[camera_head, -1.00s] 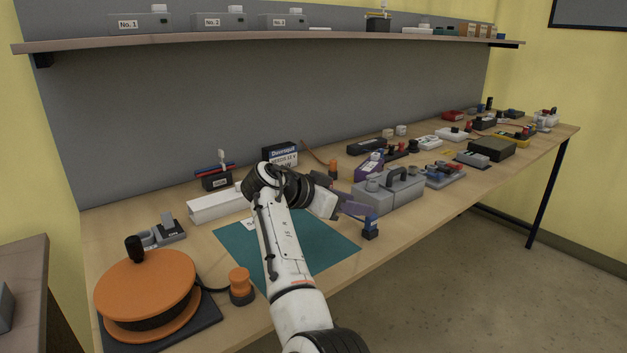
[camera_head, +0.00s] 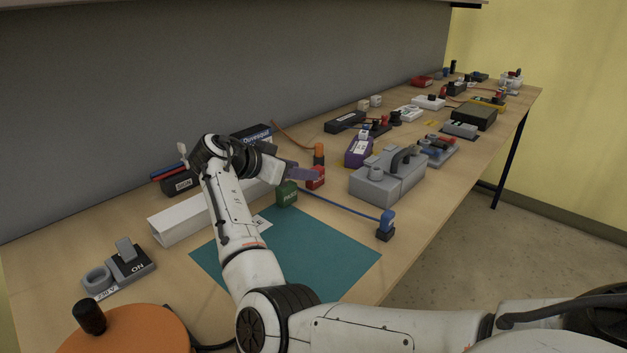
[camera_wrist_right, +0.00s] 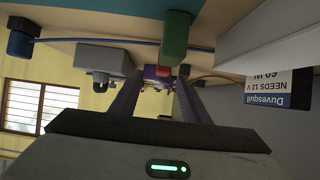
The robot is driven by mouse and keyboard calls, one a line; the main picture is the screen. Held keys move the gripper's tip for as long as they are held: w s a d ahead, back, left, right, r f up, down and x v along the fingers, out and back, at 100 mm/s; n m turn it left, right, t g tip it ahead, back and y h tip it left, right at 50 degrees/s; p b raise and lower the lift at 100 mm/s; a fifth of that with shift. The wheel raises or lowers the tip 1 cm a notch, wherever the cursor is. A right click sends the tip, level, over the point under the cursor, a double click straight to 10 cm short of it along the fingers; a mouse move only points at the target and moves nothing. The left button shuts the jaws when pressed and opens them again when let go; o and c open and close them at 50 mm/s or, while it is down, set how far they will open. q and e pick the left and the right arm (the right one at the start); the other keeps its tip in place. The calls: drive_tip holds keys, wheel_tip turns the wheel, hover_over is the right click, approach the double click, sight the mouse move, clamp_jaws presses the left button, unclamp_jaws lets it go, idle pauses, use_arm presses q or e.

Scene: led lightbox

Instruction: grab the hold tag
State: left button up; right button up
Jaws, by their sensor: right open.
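A small red block (camera_head: 316,178) stands on the table beyond the mat's back edge; its lettering is too small to read, and it may be the hold tag. A green block (camera_head: 287,194) with white lettering, seemingly PASS, stands just left of it. My right gripper (camera_head: 308,174) reaches in from the left, low, with its fingers at the red block. In the right wrist view, the fingers (camera_wrist_right: 158,85) are apart, and the red block (camera_wrist_right: 163,71) shows between their tips; contact cannot be told. The green block (camera_wrist_right: 175,38) hangs large above in that upside-down view. My left gripper is out of view.
A teal mat (camera_head: 310,250) lies in front. A white channel (camera_head: 180,219) and a Duvesquil box (camera_head: 252,136) are behind my wrist. A grey case (camera_head: 388,180) and a blue-corded plug (camera_head: 386,222) stand to the right. An orange reel (camera_head: 130,335) is front left.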

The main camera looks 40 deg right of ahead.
sight(312, 185)
drive_tip(key=shift+w+d+f, duration=0.15)
drive_tip(key=shift+d+f, duration=0.2)
drive_tip(key=shift+d, duration=0.2)
drive_tip(key=b+x, duration=0.1)
drive_tip(key=x, duration=0.2)
drive_tip(key=shift+w+d+f+b, duration=0.15)
drive_tip(key=shift+w+d+b, duration=0.1)
drive_tip(key=shift+d+b, duration=0.1)
drive_tip(key=shift+d, duration=0.25)
drive_tip(key=c, duration=1)
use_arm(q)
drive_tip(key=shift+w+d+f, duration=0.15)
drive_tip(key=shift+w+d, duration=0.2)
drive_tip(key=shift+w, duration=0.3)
use_arm(e)
clamp_jaws()
